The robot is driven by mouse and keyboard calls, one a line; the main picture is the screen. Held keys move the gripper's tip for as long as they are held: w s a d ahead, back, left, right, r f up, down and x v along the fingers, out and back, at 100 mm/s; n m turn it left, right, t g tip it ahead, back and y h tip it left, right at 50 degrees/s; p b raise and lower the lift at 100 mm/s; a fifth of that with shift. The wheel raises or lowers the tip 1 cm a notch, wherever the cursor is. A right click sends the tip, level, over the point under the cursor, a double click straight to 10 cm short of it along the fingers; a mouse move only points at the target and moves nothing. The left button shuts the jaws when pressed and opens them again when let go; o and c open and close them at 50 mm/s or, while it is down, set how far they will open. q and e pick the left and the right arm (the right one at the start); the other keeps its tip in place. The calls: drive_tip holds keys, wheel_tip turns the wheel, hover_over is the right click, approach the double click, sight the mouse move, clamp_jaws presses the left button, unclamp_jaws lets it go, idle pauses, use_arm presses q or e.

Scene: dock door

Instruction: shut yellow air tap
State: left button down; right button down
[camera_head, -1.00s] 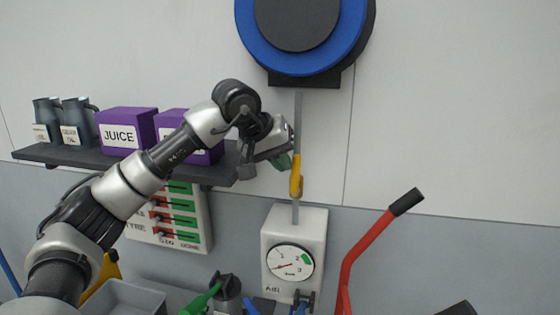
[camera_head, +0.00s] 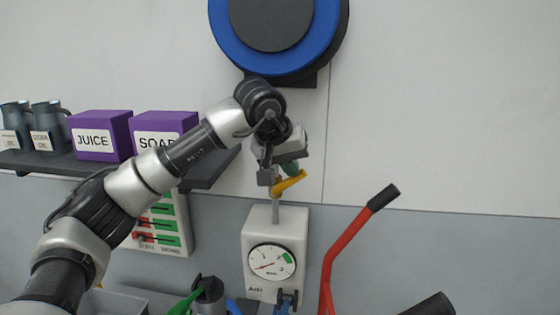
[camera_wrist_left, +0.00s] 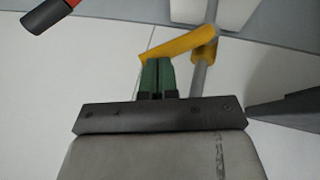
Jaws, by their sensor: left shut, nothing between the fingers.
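The yellow air tap (camera_head: 289,184) sits on a grey vertical pipe (camera_head: 276,208) above the white AIR gauge box (camera_head: 275,225). Its handle slants up to the right, across the pipe. The left wrist view shows the yellow handle (camera_wrist_left: 180,43) sticking out crosswise from the pipe. My left gripper (camera_head: 291,168) is at the handle, its green fingertips (camera_wrist_left: 157,62) shut with nothing between them. They are right against or very close to the handle's edge; I cannot tell if they touch.
A blue and black reel (camera_head: 330,35) is on the wall above. A shelf (camera_head: 210,168) with purple boxes and jugs is at left. A red lever (camera_head: 345,245) with a black grip rises right of the gauge box. The wall between reel and lever is clear.

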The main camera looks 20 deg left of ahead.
use_arm(q)
drive_tip(key=shift+w+d+f, duration=0.25)
drive_tip(key=shift+d+f, duration=0.7)
drive_tip(key=shift+d, duration=0.05)
drive_tip(key=d+f+y, duration=0.1)
drive_tip(key=f+y, duration=0.1)
drive_tip(key=shift+w+d+f+m+g+y, duration=0.15)
drive_tip(key=shift+d+f+m+g+y, duration=0.15)
drive_tip(key=shift+d+f+g, duration=0.1)
use_arm(e)
drive_tip(key=shift+d+f, duration=0.15)
use_arm(q)
drive_tip(key=shift+f, duration=0.2)
